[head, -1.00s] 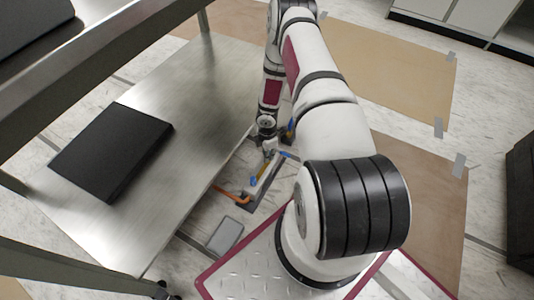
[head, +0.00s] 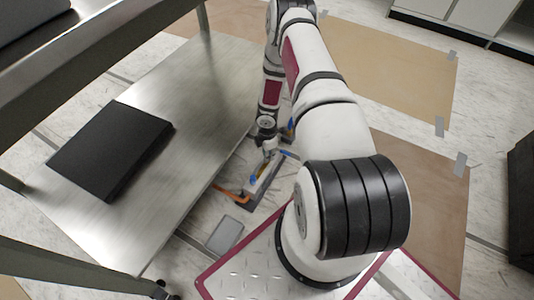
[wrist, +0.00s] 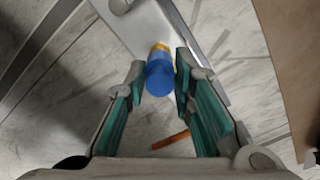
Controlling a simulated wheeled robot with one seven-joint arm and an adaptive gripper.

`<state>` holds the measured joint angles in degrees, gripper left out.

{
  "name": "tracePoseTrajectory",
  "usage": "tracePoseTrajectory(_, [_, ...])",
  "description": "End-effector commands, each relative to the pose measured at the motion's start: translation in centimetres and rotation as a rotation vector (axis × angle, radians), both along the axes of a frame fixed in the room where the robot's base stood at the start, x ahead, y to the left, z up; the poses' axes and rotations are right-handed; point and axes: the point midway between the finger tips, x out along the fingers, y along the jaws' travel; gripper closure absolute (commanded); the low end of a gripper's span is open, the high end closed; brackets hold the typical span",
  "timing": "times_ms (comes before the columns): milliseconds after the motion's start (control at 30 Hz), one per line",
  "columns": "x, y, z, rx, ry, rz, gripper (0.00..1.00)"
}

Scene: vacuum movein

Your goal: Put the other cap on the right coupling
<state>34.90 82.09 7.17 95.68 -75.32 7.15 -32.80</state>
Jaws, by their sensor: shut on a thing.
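In the wrist view, a blue cap (wrist: 159,78) sits between the two fingertips of my gripper (wrist: 160,70), which is shut on it. The cap lines up with a yellow coupling (wrist: 160,47) at the end of a grey metal body (wrist: 150,22). They appear to touch, but I cannot tell how far the cap is on. In the head view, my gripper (head: 270,153) is low over the grey body (head: 258,190), beside the shelf edge. Another small blue piece (head: 253,180) shows on that body's left side. My arm and gripper hide much of the body.
An orange handle (head: 232,194) sticks out left of the body. A flat grey tray (head: 224,235) lies on the floor nearby. The metal shelf (head: 200,110) carries a black box (head: 112,148) on the left. Brown sheets (head: 400,75) cover floor on the right.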

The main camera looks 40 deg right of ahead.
Motion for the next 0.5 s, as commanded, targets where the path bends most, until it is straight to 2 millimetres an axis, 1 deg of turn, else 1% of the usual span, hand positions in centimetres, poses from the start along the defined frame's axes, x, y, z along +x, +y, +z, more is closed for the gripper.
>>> tracePoseTrajectory(267, [0.01, 0.0, -0.01, 0.0, 0.0, 0.0, 0.88])
tracePoseTrajectory(500, [-0.01, 0.0, -0.52, 0.0, 0.0, -0.001, 0.88])
